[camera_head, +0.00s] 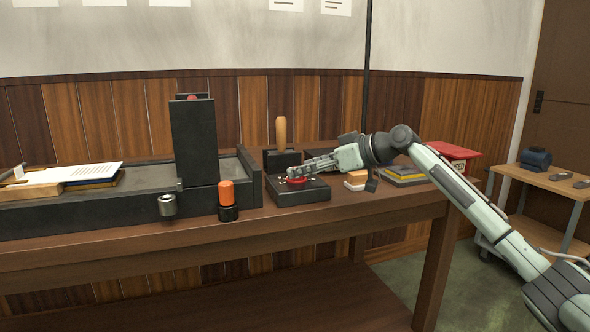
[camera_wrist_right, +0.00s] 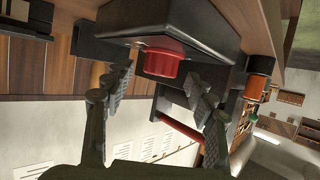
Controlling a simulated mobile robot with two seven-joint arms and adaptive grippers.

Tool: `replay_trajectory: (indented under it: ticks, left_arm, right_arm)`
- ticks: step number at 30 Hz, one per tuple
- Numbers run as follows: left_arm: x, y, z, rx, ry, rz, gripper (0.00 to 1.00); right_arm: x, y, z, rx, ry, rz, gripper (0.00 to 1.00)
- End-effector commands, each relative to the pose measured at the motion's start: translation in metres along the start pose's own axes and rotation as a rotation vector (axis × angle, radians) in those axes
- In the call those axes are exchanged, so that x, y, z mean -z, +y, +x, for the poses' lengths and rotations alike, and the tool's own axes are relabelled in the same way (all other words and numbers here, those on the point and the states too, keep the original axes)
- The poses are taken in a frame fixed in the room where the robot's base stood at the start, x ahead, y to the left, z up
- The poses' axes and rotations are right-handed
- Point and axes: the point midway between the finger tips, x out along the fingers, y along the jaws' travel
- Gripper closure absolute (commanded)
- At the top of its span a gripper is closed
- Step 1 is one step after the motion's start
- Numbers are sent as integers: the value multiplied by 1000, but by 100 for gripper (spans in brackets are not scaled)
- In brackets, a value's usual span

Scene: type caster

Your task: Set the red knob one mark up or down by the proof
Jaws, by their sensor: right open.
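The red knob (camera_head: 297,181) sits on a low black box (camera_head: 315,192) on the bench, partly hidden by my right gripper (camera_head: 292,172). In the right wrist view the red knob (camera_wrist_right: 171,65) shows on the black box's face, just beyond the fingertips. My right gripper (camera_wrist_right: 158,87) is open, one finger on each side of the knob in that view; no contact is visible. The marks by the knob are too small to read. A printed white sheet (camera_head: 88,173) lies on the press bed at the left. My left gripper is not in view.
A tall black block (camera_head: 194,142) stands over the dark press bed (camera_head: 100,215). An orange-topped cylinder (camera_head: 226,193) and a wooden-handled tool (camera_head: 281,132) stand near the black box. Small blocks (camera_head: 356,180) and a red box (camera_head: 455,152) lie to the right.

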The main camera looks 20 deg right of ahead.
Motion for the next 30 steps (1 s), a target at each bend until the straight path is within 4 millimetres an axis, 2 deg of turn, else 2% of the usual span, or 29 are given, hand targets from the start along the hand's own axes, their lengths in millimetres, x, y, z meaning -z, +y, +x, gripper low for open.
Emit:
replay_trajectory:
  ticks: [6,16,28,30]
  left_arm:
    - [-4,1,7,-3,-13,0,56]
    - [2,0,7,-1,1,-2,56]
    - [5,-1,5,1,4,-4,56]
    - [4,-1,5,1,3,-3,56]
  right_arm:
    - [0,0,25,-1,0,0,44]
    - [0,0,30,-1,-1,-1,44]
    - [0,0,30,-1,-1,-1,92]
    - [0,0,30,-1,-1,-1,94]
